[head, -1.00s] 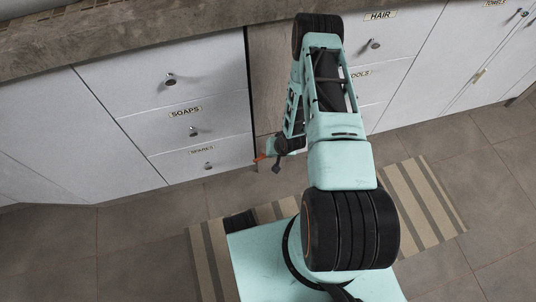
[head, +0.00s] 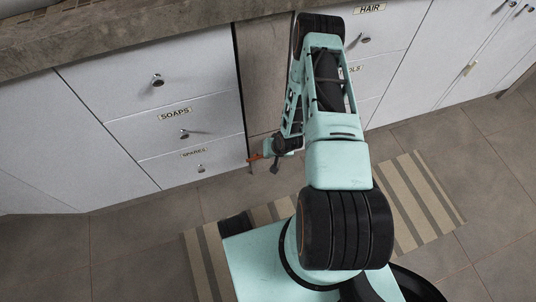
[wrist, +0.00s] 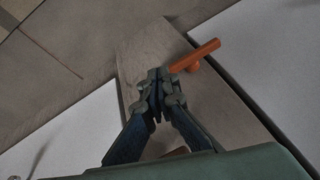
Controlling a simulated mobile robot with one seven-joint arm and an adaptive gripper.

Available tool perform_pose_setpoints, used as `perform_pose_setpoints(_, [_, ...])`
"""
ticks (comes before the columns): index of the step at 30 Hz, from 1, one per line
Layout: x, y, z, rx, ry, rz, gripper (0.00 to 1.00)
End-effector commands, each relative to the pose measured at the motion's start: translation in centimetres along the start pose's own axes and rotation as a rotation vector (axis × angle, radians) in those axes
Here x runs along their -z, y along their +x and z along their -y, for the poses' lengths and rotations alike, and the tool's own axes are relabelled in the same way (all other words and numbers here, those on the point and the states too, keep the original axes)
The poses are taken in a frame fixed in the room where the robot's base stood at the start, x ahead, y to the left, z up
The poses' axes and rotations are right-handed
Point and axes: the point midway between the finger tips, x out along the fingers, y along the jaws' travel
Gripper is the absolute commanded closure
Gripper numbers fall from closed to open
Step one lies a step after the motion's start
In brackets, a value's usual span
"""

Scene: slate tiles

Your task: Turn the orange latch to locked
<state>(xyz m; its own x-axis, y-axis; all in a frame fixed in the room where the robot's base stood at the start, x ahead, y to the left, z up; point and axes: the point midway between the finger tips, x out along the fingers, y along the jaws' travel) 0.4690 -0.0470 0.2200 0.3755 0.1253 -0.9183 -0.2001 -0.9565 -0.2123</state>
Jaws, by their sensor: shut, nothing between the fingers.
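The orange latch (head: 254,158) is a short bar on a wood-toned panel (wrist: 147,37), low between the white drawer fronts. In the wrist view the latch (wrist: 205,53) lies aslant, its right end higher in the picture, with a small round knob below its middle. My gripper (wrist: 159,80) is shut and empty, its tips beside the latch's left end; I cannot tell whether they touch it. In the head view my gripper (head: 275,166) shows small and dark just right of the latch, and my arm covers part of the panel.
White drawers labelled SOAPS (head: 175,114) and SPARES (head: 193,153) stand left of the panel, with protruding knobs. A drawer labelled HAIR (head: 370,9) is on the right. A striped mat (head: 420,200) lies on the tiled floor. The stone counter (head: 110,38) overhangs above.

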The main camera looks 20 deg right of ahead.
Motion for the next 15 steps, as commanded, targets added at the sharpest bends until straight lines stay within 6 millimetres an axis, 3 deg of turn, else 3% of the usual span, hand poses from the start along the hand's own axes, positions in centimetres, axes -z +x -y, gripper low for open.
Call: perform_pose_setpoints(15, [0.39,-0.84,0.17,0.0,0.0,-0.002,1.0])
